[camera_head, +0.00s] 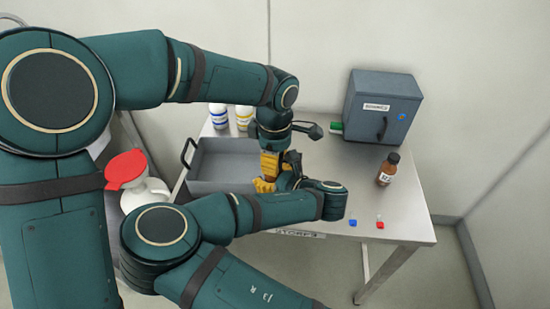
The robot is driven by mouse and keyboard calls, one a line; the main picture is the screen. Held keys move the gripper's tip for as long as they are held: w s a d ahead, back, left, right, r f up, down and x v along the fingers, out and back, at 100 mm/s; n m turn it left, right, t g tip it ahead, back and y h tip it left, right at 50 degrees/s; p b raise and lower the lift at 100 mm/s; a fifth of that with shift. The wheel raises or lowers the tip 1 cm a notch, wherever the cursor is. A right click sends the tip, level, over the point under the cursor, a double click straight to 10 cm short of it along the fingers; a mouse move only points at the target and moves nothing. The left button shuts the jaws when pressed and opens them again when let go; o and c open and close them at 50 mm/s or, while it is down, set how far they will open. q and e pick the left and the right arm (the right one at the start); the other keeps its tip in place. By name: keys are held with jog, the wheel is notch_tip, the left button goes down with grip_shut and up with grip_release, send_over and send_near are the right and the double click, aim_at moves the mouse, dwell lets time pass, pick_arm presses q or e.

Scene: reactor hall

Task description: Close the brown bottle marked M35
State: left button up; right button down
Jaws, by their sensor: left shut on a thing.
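A brown bottle (387,170) with a dark cap stands upright on the right of the table; its white label is too small to read surely. My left gripper (271,168) points down over the middle of the table, at the tray's right side. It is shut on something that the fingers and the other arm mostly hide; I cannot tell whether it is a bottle. My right gripper (266,185) comes in close beside it from the right, its yellow fingers partly covered by its own wrist. I cannot tell whether it is open. No M35 mark is readable.
A grey tray (222,160) lies at the left of the table (330,165). White bottles with blue (218,117) and yellow (244,118) labels stand behind. A grey cabinet (375,110) stands at the back right. Small blue (353,222) and red (380,224) pieces lie in front.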

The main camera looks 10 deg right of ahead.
pick_arm(q)
jog(key=m, duration=0.5)
jog(key=shift+m, duration=0.3)
jog(key=o, duration=0.6)
jog(key=shift+o, duration=0.2)
jog(key=shift+r, duration=2.3)
